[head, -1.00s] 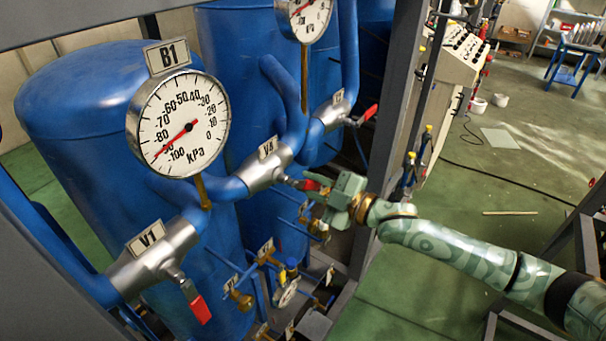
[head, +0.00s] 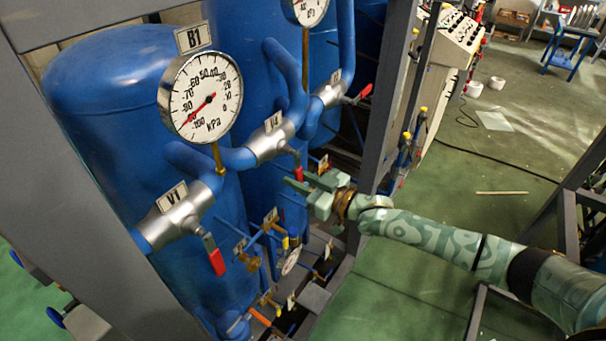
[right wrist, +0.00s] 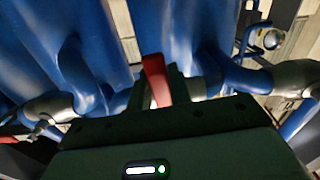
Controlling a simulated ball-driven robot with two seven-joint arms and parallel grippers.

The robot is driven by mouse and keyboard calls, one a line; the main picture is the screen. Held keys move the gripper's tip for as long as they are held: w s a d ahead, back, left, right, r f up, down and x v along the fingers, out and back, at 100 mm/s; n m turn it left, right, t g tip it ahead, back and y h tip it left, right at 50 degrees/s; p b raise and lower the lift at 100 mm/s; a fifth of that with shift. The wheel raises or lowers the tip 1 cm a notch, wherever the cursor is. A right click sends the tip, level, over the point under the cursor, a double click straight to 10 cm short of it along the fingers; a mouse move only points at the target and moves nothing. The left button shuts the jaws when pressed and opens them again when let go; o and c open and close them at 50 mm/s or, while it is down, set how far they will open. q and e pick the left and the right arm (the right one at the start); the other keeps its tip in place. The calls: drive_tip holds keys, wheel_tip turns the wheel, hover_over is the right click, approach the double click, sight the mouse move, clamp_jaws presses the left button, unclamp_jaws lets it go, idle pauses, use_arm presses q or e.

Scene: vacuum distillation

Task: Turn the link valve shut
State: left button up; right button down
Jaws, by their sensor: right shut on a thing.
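The link valve is probably the silver valve body (head: 270,140) on the blue cross pipe, with a label (head: 272,121) that seems to read V4. Its red lever (head: 298,173) hangs down from the body, across the pipe. My right gripper (head: 297,182) is shut on this lever from the right side. In the right wrist view the red lever (right wrist: 156,80) stands up between the fingers; its hold lower down is partly hidden. My left gripper is in neither current view.
Valve V1 (head: 185,218) at left has its red lever (head: 216,260) hanging down. Another valve (head: 331,93) at upper right has its lever pointing right. Gauge B1 (head: 200,97) stands above the pipe. A grey frame post (head: 395,110) is close to my right arm.

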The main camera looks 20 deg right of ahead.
drive_tip(key=shift+s+a+m, duration=0.2)
drive_tip(key=shift+m, duration=0.2)
drive_tip(key=shift+a+f, duration=0.1)
drive_tip(key=c, duration=1.3)
unclamp_jaws()
drive_tip(key=shift+b+v, duration=0.85)
drive_tip(key=shift+v, duration=7.4)
drive_tip(key=shift+f, duration=0.1)
